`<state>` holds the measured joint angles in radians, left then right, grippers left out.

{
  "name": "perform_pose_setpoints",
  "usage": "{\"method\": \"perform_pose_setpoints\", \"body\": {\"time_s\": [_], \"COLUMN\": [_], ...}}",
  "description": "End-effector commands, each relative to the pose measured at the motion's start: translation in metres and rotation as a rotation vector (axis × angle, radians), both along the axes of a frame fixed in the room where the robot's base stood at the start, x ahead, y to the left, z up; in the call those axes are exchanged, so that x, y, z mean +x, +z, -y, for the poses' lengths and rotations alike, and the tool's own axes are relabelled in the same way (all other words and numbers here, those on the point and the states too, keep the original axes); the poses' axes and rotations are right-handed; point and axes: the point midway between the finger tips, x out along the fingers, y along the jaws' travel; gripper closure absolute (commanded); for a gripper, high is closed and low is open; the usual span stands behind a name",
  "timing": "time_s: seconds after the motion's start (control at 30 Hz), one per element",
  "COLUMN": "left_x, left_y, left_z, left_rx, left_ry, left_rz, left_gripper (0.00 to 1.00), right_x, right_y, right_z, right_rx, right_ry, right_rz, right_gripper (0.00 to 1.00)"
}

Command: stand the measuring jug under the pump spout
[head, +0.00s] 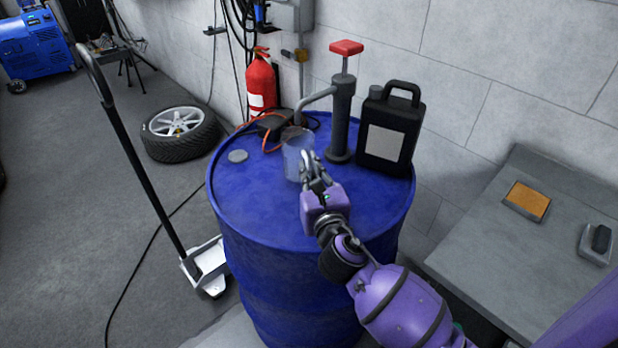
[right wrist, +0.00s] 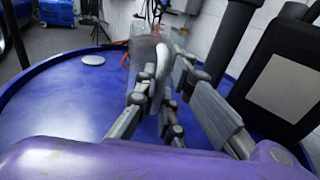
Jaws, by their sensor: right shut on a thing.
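The clear measuring jug (head: 293,158) is upright over the blue drum's top, below the grey pump spout (head: 316,99). In the head view the spout's tip ends just above the jug's rim. I cannot tell whether the jug's base touches the drum. My right gripper (head: 309,168) is shut on the jug's handle side and hides part of it. In the right wrist view the jug (right wrist: 143,48) shows faintly beyond the fingers (right wrist: 165,90). The hand pump (head: 342,120) with its red handle stands just right of the jug. My left gripper is not in view.
The blue drum (head: 250,190) has free room at its front and left. A black canister (head: 390,130) stands right of the pump. A dark box (head: 272,124) with an orange cable lies behind the jug. A round cap (head: 238,156) lies at left. A grey bench (head: 480,240) is at right.

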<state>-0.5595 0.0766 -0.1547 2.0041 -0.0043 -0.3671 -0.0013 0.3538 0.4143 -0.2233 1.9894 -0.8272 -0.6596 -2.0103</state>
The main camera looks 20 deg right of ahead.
Motion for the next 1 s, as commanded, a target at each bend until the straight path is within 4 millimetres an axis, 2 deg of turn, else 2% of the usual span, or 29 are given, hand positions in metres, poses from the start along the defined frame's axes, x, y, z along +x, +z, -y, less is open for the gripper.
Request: {"method": "perform_pose_setpoints", "body": {"time_s": [0.03, 0.1, 0.47, 0.5, 0.63, 1.0], "left_x": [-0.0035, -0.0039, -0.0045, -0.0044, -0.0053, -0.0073], "left_y": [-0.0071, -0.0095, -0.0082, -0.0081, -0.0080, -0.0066], "left_z": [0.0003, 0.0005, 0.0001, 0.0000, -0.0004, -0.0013], "left_rx": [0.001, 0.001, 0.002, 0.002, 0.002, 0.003], "left_ry": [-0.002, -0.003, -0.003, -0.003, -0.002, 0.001], "left_rz": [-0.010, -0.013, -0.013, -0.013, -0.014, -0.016], "left_gripper": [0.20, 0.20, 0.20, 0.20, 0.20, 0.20], "right_x": [-0.0013, -0.0013, -0.0010, -0.0011, -0.0011, -0.0019], "right_y": [-0.0175, -0.0233, -0.0243, -0.0246, -0.0240, -0.0196], "right_z": [0.0001, -0.0003, -0.0001, -0.0001, -0.0002, -0.0003], "right_rx": [0.003, 0.001, -0.001, -0.001, 0.000, 0.000], "right_ry": [-0.001, -0.001, 0.001, 0.000, 0.000, 0.001], "right_rz": [-0.011, -0.008, -0.004, -0.004, -0.004, -0.003], "right_gripper": [1.00, 1.00, 1.00, 0.89, 0.73, 0.73]}}
